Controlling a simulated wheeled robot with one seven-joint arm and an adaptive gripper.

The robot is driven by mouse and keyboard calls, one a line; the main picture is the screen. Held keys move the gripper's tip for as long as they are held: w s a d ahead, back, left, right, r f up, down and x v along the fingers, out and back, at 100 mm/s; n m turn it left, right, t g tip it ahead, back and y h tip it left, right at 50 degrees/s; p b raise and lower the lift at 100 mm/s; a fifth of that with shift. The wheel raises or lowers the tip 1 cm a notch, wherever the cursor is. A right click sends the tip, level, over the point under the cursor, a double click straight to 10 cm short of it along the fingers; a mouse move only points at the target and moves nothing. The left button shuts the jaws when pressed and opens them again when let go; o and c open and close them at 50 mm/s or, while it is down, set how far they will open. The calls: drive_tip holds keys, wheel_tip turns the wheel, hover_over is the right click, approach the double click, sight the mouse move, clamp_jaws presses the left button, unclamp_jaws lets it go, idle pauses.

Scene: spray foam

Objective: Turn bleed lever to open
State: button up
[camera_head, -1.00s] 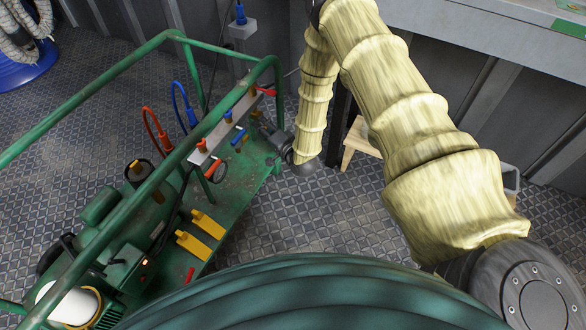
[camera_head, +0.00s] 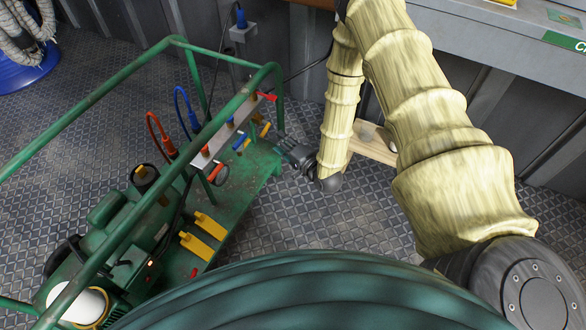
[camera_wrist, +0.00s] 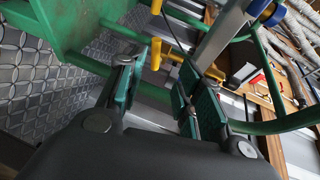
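Several coloured levers sit on the light manifold bar (camera_head: 226,133) of the green cart. A red lever (camera_head: 266,97) is at its far end, a yellow lever (camera_head: 265,130) is below that, and a blue-handled lever (camera_head: 239,140) and an orange-red lever (camera_head: 216,171) are nearer. I cannot tell which is the bleed lever. My gripper (camera_head: 292,150) is just right of the cart's far end, apart from the levers. In the wrist view my gripper (camera_wrist: 158,95) has its teal-padded fingers apart with nothing held. A yellow lever (camera_wrist: 155,56) shows beyond the fingertips.
Green cart rails (camera_head: 175,40) frame the manifold on the left and far end. A wooden stool (camera_head: 372,147) stands behind my forearm. Patterned floor (camera_head: 285,215) is clear right of the cart.

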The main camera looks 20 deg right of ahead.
drive_tip(key=s+a+r+n+g+h+p, duration=0.1)
drive_tip(key=s+a+r+n+g+p, duration=0.1)
drive_tip(key=s+p, duration=0.6)
drive_tip(key=s+a+r+n+g+h+p, duration=0.1)
drive_tip(key=s+r+n+g+p, duration=0.4)
drive_tip(key=s+p, duration=0.4)
drive_tip(key=shift+s+a+r+g+p, duration=0.35)
drive_tip(key=shift+r+g+p, duration=0.15)
drive_tip(key=shift+r+p, duration=0.2)
drive_tip(key=shift+w, duration=0.1)
